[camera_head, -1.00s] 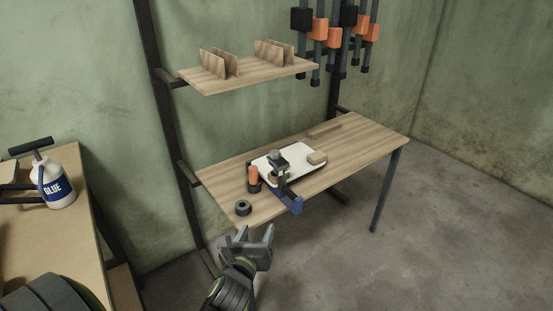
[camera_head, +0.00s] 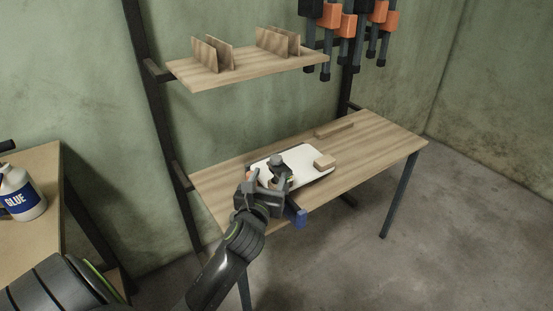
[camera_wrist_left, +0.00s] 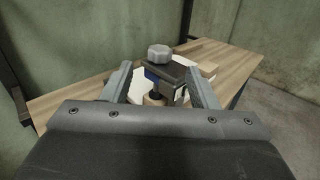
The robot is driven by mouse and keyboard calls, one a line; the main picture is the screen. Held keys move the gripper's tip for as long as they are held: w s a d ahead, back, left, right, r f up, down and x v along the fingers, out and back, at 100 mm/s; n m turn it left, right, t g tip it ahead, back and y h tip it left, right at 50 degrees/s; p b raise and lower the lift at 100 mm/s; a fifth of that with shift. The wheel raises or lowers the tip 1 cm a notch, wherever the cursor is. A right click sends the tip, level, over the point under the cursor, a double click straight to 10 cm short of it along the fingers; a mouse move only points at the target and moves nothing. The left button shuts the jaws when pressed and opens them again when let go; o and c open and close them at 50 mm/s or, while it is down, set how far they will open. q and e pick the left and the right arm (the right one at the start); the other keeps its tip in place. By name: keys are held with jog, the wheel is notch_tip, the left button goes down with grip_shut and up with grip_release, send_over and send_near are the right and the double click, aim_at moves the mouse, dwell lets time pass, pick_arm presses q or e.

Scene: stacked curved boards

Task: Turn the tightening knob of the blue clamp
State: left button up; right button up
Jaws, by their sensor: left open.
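The blue clamp (camera_head: 297,216) sits at the front of the wooden table, over the white board, its blue end sticking out past the table's front edge. Its grey knob (camera_head: 277,160) is on top. In the left wrist view the knob (camera_wrist_left: 160,53) stands just beyond and between the fingertips, with the clamp's dark body and some blue (camera_wrist_left: 154,74) below it. My left gripper (camera_head: 266,180) is open at the clamp and hides part of it. I cannot tell whether a finger touches the clamp. My right gripper is not in view.
A small wooden block (camera_head: 324,161) lies on the white board (camera_head: 300,154). A wooden strip (camera_head: 334,129) lies at the table's back. A shelf (camera_head: 225,75) with upright boards hangs above. Orange and black clamps (camera_head: 346,25) hang behind. A glue bottle (camera_head: 20,193) stands on the left bench.

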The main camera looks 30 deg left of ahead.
aim_at(275, 162)
pick_arm(q)
jog(key=b+x, duration=0.1)
jog(key=x, duration=0.8)
jog(key=shift+c, duration=0.3)
jog(key=c, duration=0.9)
jog(key=shift+n+y, duration=0.3)
jog(key=shift+y, duration=0.1)
